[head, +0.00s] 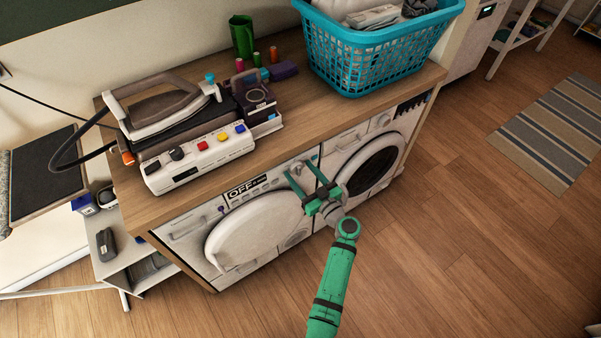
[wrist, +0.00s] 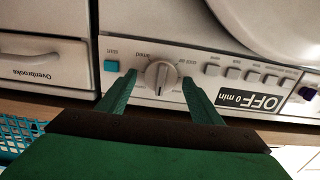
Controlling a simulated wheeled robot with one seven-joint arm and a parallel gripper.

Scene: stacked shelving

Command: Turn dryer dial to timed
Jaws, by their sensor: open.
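The dryer dial (wrist: 161,75) is a round pale knob with a raised ridge, which runs nearly straight up and down in the wrist view. It sits on the white control panel of the dryer (head: 262,228). My green gripper (head: 303,173) is in front of this panel with its fingers open. In the wrist view, one fingertip is on each side of the dial, with a visible gap on both sides. The small labels around the dial are too blurred to read surely. A black display (wrist: 252,101) on the panel reads OFF, 0 min.
A teal button (wrist: 111,66) and a row of grey buttons (wrist: 248,75) flank the dial. A second machine with a dark round door (head: 375,168) stands to the right. A wooden counter (head: 297,128) above holds an iron and a blue basket (head: 370,62). The floor in front is clear.

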